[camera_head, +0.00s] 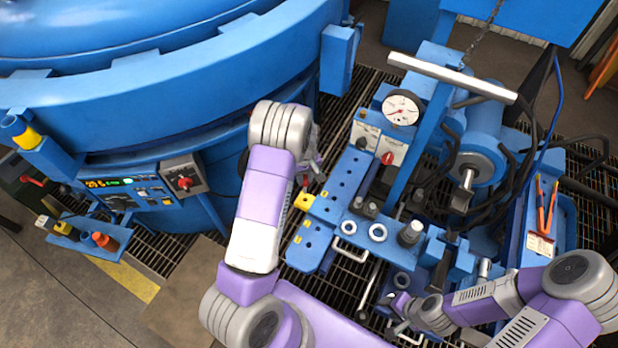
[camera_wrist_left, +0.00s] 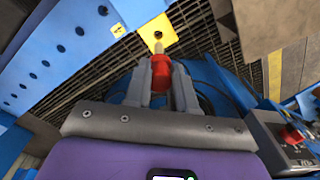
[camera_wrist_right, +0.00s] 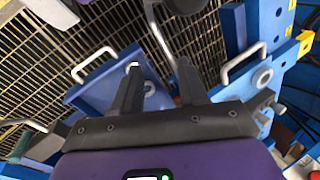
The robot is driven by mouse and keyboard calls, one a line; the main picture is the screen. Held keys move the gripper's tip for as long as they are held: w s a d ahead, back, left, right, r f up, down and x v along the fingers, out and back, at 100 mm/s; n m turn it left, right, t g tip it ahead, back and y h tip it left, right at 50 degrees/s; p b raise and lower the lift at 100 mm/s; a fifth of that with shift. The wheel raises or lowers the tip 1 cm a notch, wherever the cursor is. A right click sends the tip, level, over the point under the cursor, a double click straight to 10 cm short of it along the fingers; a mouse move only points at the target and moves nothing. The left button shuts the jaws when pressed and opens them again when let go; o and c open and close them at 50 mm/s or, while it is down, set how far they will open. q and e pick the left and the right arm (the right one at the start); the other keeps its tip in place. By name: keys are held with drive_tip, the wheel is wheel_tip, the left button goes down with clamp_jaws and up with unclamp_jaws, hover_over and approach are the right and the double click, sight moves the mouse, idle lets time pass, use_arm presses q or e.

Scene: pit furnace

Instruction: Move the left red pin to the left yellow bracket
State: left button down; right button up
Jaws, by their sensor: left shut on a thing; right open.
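My left gripper (camera_wrist_left: 160,82) is shut on a red pin (camera_wrist_left: 161,70) with a pale metal tip, as the left wrist view shows. The tip points at a yellow bracket (camera_wrist_left: 158,33) on the edge of a blue perforated plate, and looks very near it. I cannot tell whether they touch. In the head view the yellow bracket (camera_head: 304,201) sits just below my left gripper (camera_head: 312,172), which my arm partly hides. My right gripper (camera_wrist_right: 160,82) is open and empty above a blue plate with a white handle. It also shows at lower right in the head view (camera_head: 394,308).
The big blue furnace (camera_head: 170,95) fills the upper left. A blue machine with a gauge (camera_head: 402,108), levers and hoses stands right of the bracket. A control panel with a red knob (camera_head: 184,182) is left of my left arm. Dark floor grating (camera_head: 350,275) lies between.

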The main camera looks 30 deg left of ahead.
sight(305, 192)
use_arm(q)
drive_tip(key=shift+f+b, duration=2.7)
drive_tip(key=shift+f, duration=0.85)
drive_tip(key=shift+f+b, duration=1.05)
drive_tip(key=shift+f, duration=0.55)
drive_tip(key=c, duration=0.9)
unclamp_jaws()
drive_tip(key=shift+o, duration=0.2)
wheel_tip(305, 192, up, 8)
drive_tip(key=p, duration=0.2)
drive_tip(key=shift+f+p, duration=0.15)
drive_tip(key=shift+p, duration=0.2)
drive_tip(key=shift+d+f, duration=0.1)
drive_tip(key=shift+d, duration=0.05)
